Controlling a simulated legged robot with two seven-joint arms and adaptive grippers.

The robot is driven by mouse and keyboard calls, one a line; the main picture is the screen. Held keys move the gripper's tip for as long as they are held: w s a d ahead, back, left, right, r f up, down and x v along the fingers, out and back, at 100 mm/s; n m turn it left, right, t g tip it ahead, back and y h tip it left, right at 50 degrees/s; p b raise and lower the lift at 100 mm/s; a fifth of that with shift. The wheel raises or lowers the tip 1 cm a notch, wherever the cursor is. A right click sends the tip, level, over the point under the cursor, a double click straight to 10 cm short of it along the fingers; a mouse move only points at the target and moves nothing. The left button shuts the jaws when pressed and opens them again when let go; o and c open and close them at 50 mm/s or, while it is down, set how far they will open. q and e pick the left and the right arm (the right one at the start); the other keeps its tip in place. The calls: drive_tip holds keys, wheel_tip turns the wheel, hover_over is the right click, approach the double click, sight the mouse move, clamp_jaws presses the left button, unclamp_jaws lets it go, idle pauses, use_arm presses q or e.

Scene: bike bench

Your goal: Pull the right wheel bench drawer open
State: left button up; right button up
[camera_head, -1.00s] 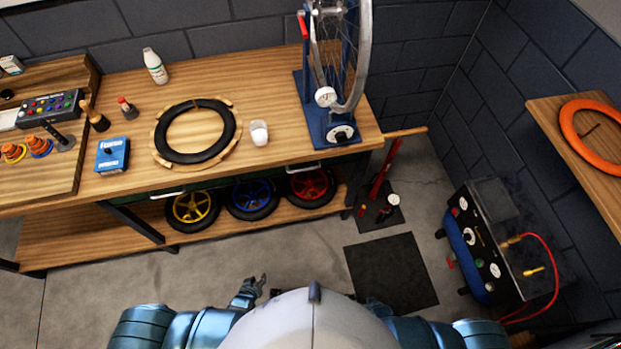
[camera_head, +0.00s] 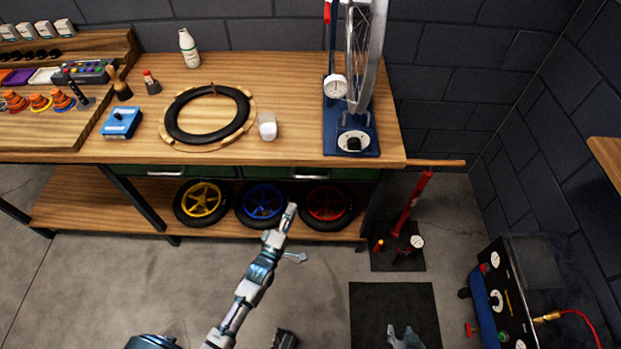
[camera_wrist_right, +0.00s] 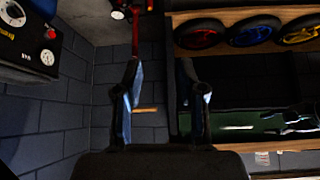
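The right wheel bench drawer (camera_head: 262,172) has a dark green front under the bench top, with a pale bar handle (camera_head: 306,177). It looks shut. The drawer front (camera_wrist_right: 270,119) and handle (camera_wrist_right: 237,128) also show upside down in the right wrist view. My left gripper (camera_head: 294,233) is in front of the lower shelf, below the handle in the picture and apart from it, with its fingers spread and empty. My right gripper (camera_head: 405,337) is at the bottom edge over the black mat. In the right wrist view its two fingers (camera_wrist_right: 164,98) are apart with nothing between them.
The bench top (camera_head: 290,100) holds a tyre (camera_head: 207,115), a white cup (camera_head: 267,126) and a truing stand (camera_head: 350,140). Several wheels, including a red one (camera_head: 327,203), stand on the lower shelf. A red pump (camera_head: 411,205) and a compressor (camera_head: 510,300) are at the right.

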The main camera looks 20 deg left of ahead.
sight(308, 177)
use_arm(q)
drive_tip(key=b+x, duration=0.2)
drive_tip(key=x, duration=1.1)
drive_tip(key=shift+d+f, duration=0.1)
drive_tip(key=shift+f, duration=0.05)
drive_tip(key=shift+w, duration=0.2)
drive_tip(key=shift+a, duration=0.2)
use_arm(e)
drive_tip(key=w+a+r+t+y, duration=0.1)
drive_tip(key=w+a+r+t, duration=0.1)
drive_tip(key=w, duration=0.4)
drive_tip(key=shift+a+r+t, duration=0.3)
drive_tip(key=shift+r+t, duration=0.45)
drive_tip(key=shift+t, duration=0.35)
use_arm(q)
drive_tip(key=c, duration=0.3)
clamp_jaws()
use_arm(e)
drive_tip(key=shift+a, duration=0.2)
